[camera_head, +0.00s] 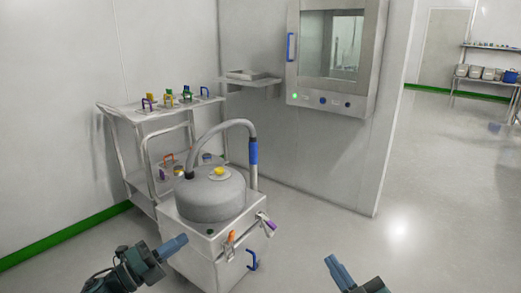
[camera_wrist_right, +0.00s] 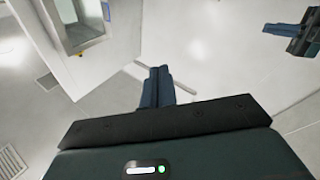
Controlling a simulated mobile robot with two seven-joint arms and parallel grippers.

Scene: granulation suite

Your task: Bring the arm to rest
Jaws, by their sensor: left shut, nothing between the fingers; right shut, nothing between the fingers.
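My left gripper (camera_head: 173,246) is shut and empty at the lower left of the head view, in front of the grey machine's left front side. My right gripper (camera_head: 333,263) is shut and empty at the bottom of the head view, over bare floor to the right of the machine. The right gripper's closed fingers (camera_wrist_right: 157,87) also show in the right wrist view, with nothing between them. My left gripper (camera_wrist_right: 275,28) shows at the upper right of that view, apart from the right one.
A machine (camera_head: 213,200) with a domed lid and bent hose stands at centre left. Behind it is a trolley (camera_head: 150,112) with coloured-handled items. A wall cabinet (camera_head: 333,92) with a window hangs behind. The floor (camera_head: 420,190) on the right is clear.

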